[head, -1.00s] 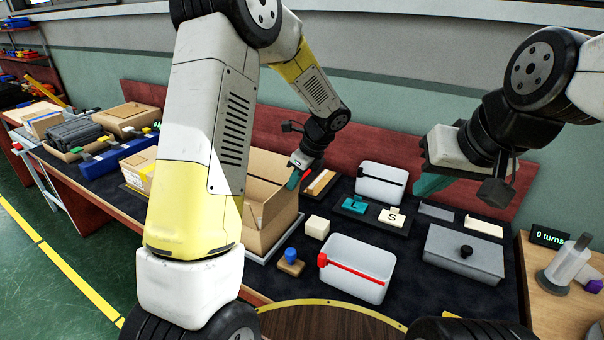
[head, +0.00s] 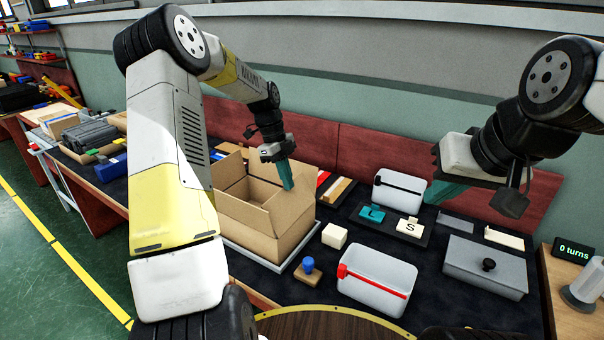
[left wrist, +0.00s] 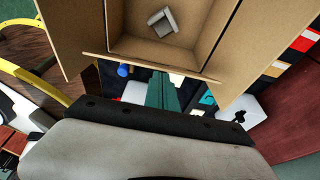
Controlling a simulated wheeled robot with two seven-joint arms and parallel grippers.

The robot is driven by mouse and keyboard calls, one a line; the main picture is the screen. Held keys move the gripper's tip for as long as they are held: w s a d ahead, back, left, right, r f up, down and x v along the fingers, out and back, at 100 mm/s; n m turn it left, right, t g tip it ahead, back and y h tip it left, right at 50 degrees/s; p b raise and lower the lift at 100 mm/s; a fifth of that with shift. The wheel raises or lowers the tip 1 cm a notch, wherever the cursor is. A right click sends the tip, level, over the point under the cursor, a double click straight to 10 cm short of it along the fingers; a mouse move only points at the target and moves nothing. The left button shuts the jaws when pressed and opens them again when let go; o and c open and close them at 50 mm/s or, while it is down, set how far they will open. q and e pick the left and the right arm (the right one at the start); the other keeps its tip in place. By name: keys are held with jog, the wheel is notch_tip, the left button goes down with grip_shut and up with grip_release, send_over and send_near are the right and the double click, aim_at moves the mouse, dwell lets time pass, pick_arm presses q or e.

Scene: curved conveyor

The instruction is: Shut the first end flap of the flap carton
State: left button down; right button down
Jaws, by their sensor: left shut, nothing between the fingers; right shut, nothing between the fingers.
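The flap carton (head: 290,233) stands open on a pale base plate, with its flaps up around the opening. In the left wrist view its inside (left wrist: 205,15) shows, with a small grey object (left wrist: 163,20) at the bottom. Flaps spread at the left (left wrist: 62,35) and right (left wrist: 265,45), and a narrow edge crosses close to my fingertips. My left gripper (head: 287,178) is shut and empty, teal fingers pointing down at the carton's right side; whether they touch the flap I cannot tell. My right gripper (head: 440,192) is shut and empty, above the table's right part.
Right of the carton stand a cream block (head: 334,236), a blue-knobbed stamp (head: 308,269), a clear bin with a red bar (head: 375,285), another clear bin (head: 398,190) and a grey lidded box (head: 485,266). A red panel (head: 380,150) stands behind.

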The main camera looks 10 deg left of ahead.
pick_arm(q)
jog(key=w+a+f+g+h, duration=0.2)
jog(key=a+f+h, duration=0.3)
jog(key=f, duration=0.5)
jog(key=shift+w+a, duration=0.45)
jog(key=shift+a, duration=0.85)
jog(key=shift+s+d+f, duration=0.1)
jog(key=shift+f, duration=0.2)
